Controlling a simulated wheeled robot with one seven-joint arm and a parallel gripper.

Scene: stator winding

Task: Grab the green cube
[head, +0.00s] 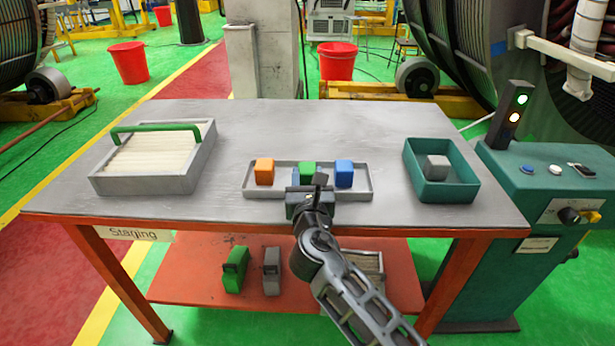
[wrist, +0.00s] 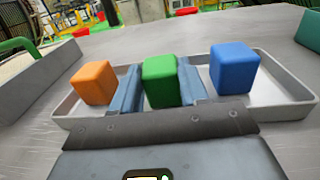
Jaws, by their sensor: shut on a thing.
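The green cube (head: 307,170) is in the middle of a shallow grey tray (head: 374,187) on the table. In the wrist view the green cube (wrist: 160,82) sits between the two blue-grey fingers of my gripper (wrist: 160,88). The fingers touch its left and right sides, and my gripper (head: 308,178) is shut on it. The cube still appears to be at tray level. Its lower part is hidden by my gripper. An orange cube (wrist: 94,82) is to its left and a blue cube (wrist: 234,68) is to its right, both apart from the fingers.
A green-handled grey box (head: 152,182) stands on the table's left. A teal bin (head: 440,195) holding a grey block (head: 437,167) stands on the right. A control cabinet with a signal light (head: 512,112) adjoins the table's right side. The table behind the tray is clear.

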